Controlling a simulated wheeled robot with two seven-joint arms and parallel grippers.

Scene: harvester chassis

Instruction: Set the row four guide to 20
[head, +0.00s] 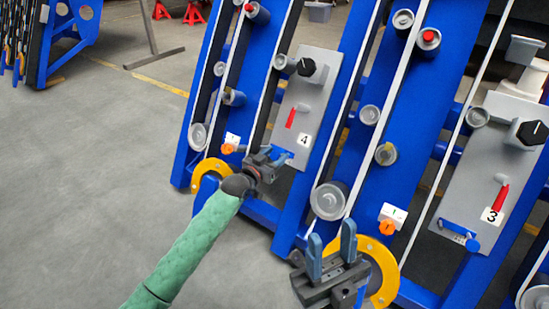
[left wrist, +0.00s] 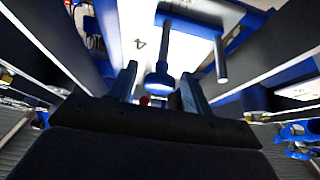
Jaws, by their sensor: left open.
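The grey row four panel (head: 320,100) carries a label "4", a black knob (head: 306,67) and a red lever (head: 291,117). The row four guide (head: 284,152) is blue, at the panel's lower edge, and mostly hidden behind my left gripper (head: 270,158). In the left wrist view the guide's round blue knob (left wrist: 160,80) is between the open fingers, with gaps on both sides; I cannot tell whether it is within their depth. The scale is not readable. My right gripper (head: 332,255) is open and empty, low in front of the machine.
The row three panel (head: 478,185) with its own knob, red lever and blue guide (head: 460,234) is at the right. Blue frame beams, belts and rollers flank row four. Yellow discs (head: 384,278) sit low. Open floor (head: 90,190) lies left.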

